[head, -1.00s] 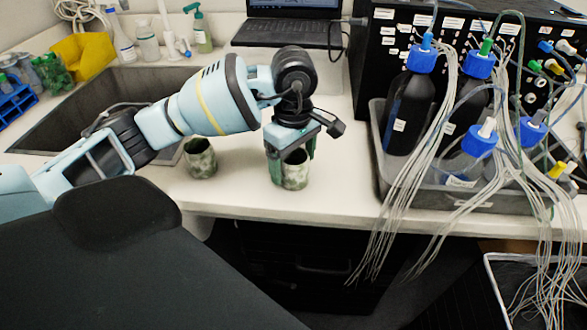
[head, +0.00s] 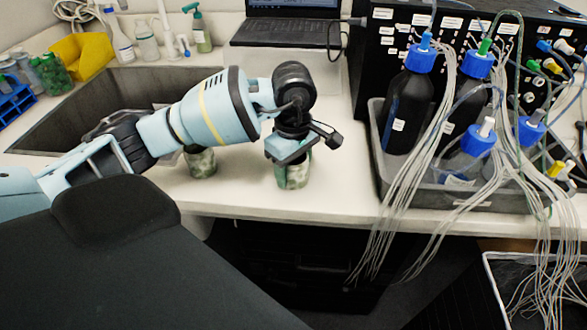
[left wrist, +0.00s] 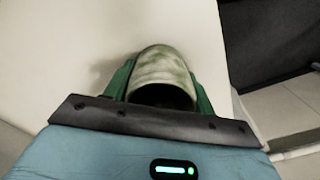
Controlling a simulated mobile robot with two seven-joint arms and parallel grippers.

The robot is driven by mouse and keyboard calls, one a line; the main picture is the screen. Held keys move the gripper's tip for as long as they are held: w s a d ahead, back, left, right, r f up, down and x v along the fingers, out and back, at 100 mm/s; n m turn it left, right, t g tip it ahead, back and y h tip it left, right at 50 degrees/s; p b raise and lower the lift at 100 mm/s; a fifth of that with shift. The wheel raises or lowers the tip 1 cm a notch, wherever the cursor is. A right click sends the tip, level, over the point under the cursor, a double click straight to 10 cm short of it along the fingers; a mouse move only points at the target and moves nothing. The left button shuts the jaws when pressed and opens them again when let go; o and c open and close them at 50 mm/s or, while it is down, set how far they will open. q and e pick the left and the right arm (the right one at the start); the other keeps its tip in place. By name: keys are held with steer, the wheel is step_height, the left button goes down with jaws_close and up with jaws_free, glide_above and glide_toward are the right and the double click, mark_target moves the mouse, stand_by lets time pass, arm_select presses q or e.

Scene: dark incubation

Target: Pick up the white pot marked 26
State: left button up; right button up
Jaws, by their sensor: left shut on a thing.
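A white pot with green mottling (head: 293,178) stands upright on the counter near its front edge. My left gripper (head: 292,166) is over it from above and shut on it. In the left wrist view the pot (left wrist: 160,68) sits between two green fingers, its dark open mouth toward the palm. A second similar pot (head: 202,164) stands to the left on the counter, partly behind my left arm. No number is readable on either pot. My right gripper is not in view.
A sink (head: 60,112) lies at the left behind my arm. A grey tray (head: 470,196) with blue-capped bottles and hanging tubes stands to the right. A laptop (head: 285,32) is at the back. The counter (head: 335,185) between pot and tray is clear.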

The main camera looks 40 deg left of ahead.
arm_select(q)
steer(key=shift+r, duration=0.1)
steer(key=shift+r, duration=0.55)
step_height(320, 180, up, 2)
steer(key=shift+r, duration=0.25)
steer(key=s+r+b, duration=0.1)
steer(key=s, duration=1.5)
steer(key=shift+d+b, duration=0.15)
steer(key=shift+b, duration=0.25)
steer(key=shift+r, duration=0.1)
